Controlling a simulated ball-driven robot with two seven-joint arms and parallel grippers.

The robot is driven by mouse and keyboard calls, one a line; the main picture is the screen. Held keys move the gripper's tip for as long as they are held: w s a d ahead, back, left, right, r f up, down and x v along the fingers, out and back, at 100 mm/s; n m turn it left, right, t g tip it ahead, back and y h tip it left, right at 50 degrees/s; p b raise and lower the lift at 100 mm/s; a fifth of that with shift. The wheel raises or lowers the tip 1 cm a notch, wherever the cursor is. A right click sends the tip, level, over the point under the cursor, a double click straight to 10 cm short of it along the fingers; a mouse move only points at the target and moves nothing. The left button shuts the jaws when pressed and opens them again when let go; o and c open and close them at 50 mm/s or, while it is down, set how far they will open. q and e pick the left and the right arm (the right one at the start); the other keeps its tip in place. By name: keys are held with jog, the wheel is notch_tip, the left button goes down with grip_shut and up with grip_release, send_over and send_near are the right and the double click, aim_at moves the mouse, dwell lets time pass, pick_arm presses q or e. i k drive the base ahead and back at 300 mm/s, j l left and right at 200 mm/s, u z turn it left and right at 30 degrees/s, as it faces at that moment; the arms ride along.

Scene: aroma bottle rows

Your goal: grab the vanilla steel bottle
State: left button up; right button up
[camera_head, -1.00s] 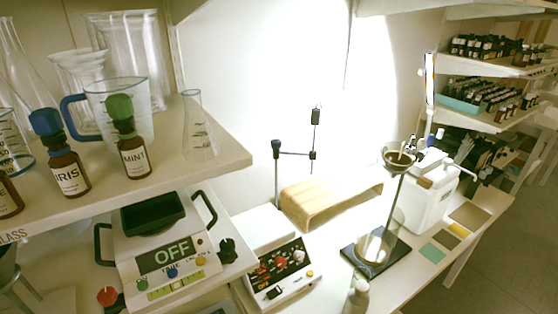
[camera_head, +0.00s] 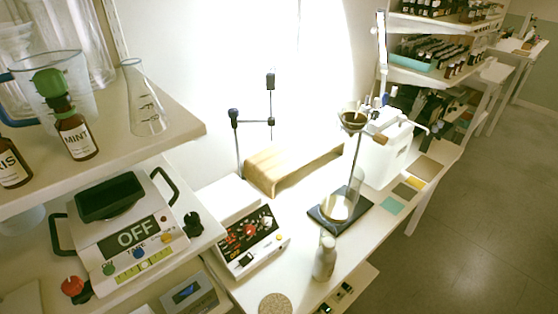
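No bottle with a readable vanilla label is in view. A pale, greyish bottle (camera_head: 325,259) stands upright at the front edge of the bench; I cannot read a label on it, nor tell whether it is steel. A brown MINT bottle (camera_head: 75,132) with a green cap stands on the upper left shelf. A brown bottle with a label ending in "IS" (camera_head: 12,165) is cut off at the left edge. Neither of my grippers is in view.
A scale reading OFF (camera_head: 138,235) is on the lower left shelf. A hotplate (camera_head: 248,240), a glass funnel stand (camera_head: 352,120) and a white container (camera_head: 385,150) crowd the bench. Racks of small bottles (camera_head: 430,52) are at the back right. Open floor (camera_head: 480,220) lies at right.

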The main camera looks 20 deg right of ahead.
aim_at(324, 263)
jog(key=k+z, duration=0.1)
jog(key=z, duration=0.9)
